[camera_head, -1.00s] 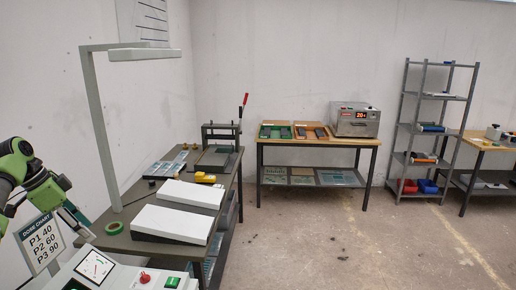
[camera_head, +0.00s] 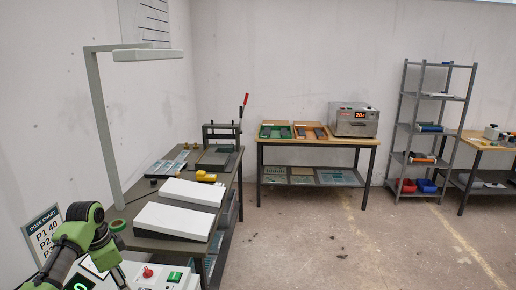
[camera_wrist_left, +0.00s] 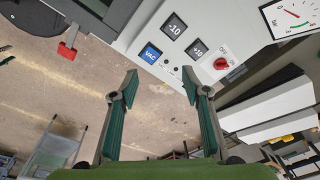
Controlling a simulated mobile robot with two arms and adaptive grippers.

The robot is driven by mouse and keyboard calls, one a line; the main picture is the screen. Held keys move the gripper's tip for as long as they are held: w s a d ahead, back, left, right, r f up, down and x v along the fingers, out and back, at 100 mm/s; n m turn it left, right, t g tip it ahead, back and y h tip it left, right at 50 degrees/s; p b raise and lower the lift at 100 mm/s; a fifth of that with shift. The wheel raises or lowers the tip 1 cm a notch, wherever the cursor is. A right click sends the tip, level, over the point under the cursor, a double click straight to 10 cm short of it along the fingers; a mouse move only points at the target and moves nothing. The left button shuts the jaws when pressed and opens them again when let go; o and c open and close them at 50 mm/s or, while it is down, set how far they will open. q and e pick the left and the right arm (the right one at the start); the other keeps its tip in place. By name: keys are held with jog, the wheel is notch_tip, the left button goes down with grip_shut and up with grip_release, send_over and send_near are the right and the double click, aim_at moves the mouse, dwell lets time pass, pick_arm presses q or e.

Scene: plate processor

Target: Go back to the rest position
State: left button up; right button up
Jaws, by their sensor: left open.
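My left gripper (camera_wrist_left: 160,78) shows in the left wrist view with its two green-padded fingers spread apart and nothing between them. It hangs over bare floor, beside a white machine panel (camera_wrist_left: 146,32) with a blue VAC button, -10 labels and a red knob (camera_wrist_left: 221,64). In the head view my left arm is folded at the lower left, in front of the dose chart (camera_head: 43,236), which it partly covers; the fingers cannot be made out there. My right gripper is in neither view.
A white console (camera_head: 152,283) with a red button is at the bottom left. A dark bench (camera_head: 142,199) holds white sloped boxes and a lever press (camera_head: 221,140). A wooden table (camera_head: 318,142), a shelf rack (camera_head: 434,130) and another table stand farther off. The floor between is open.

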pick_arm(q)
jog(key=s+d+f+n, duration=0.2)
jog(key=s+d+f, duration=1.35)
jog(key=s, duration=0.25)
jog(key=s+d+r+n+t, duration=0.1)
jog(key=s+r+n, duration=0.2)
jog(key=s, duration=0.6)
jog(key=s+d+r+n+t, duration=0.1)
jog(key=s+d+r+n, duration=0.15)
jog(key=s, duration=0.65)
notch_tip(320, 180, down, 37)
jog(key=s+g+b, duration=0.1)
jog(key=b, duration=1)
jog(key=s+a+f+b, duration=0.1)
jog(key=s+f+b, duration=0.2)
jog(key=s+f, duration=0.3)
jog(key=s+a+f+g+b, duration=0.1)
jog(key=s+f+b, duration=0.3)
jog(key=f, duration=0.8)
jog(key=s+a+f+b, duration=0.1)
jog(key=s+f+b, duration=0.3)
jog(key=s+f, duration=0.4)
notch_tip(320, 180, down, 2)
jog(key=shift+a+g+y, duration=0.3)
jog(key=shift+a+y, duration=0.1)
